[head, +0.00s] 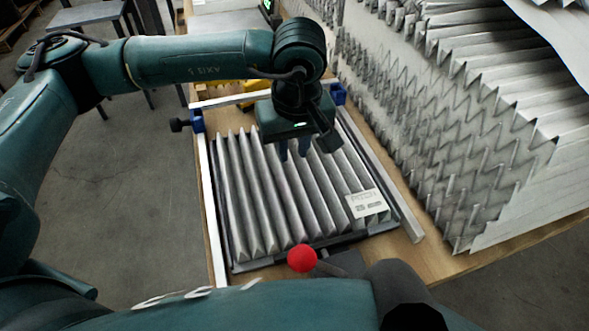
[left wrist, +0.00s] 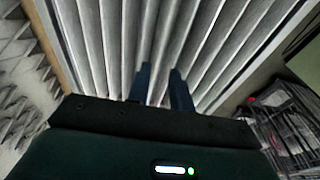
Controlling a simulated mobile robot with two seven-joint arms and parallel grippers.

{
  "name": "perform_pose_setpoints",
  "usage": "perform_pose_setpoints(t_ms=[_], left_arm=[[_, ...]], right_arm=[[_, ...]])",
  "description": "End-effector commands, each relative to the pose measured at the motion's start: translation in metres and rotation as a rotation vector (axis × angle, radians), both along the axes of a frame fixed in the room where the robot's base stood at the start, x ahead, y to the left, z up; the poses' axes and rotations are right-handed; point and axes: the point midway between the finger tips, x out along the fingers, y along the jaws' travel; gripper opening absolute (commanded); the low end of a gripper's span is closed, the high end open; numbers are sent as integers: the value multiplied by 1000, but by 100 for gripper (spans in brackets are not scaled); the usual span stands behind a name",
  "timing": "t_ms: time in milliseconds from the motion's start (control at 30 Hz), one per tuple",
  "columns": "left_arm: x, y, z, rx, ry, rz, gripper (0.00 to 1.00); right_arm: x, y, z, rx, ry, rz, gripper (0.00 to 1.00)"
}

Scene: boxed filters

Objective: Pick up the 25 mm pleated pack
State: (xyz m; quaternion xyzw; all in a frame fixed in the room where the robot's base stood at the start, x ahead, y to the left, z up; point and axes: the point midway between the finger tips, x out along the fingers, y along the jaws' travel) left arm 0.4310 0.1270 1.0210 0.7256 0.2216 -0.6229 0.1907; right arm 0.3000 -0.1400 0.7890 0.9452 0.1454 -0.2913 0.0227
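The pleated pack (head: 262,195) is a grey block of long parallel folds lying flat in a frame on the bench. A white card (head: 367,203) at its front right reads "PITCH"; its smaller print is not legible. My left gripper (head: 293,156) points down over the back middle of the pack. Its two blue fingers stand apart, with folds showing between them in the left wrist view (left wrist: 161,82). I cannot tell whether the fingertips touch the folds. The pack fills much of the left wrist view (left wrist: 112,40). My right gripper is not in view.
Metal rails (head: 207,205) border the pack, with blue corner clamps (head: 338,94) at the back. A red ball knob (head: 302,257) stands at the front edge. Tall stacks of pleated media (head: 470,110) crowd the right. A yellow object (head: 252,86) lies behind the gripper.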

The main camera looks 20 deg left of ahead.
Motion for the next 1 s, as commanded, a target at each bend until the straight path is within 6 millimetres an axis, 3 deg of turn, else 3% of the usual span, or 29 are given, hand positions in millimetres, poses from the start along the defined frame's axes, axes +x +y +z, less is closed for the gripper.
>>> perform_pose_setpoints(t_ms=[133,367,600,867,1000], left_arm=[[-2,-3,-19,2,8,0,22],[1,-2,-47,1,3,2,22],[2,-2,-50,0,1,2,22],[2,-2,-49,0,1,2,1],[2,-2,-49,0,1,2,0]], right_arm=[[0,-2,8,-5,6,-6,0],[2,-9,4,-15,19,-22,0],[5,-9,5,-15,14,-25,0],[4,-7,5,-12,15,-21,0],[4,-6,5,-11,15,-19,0]])
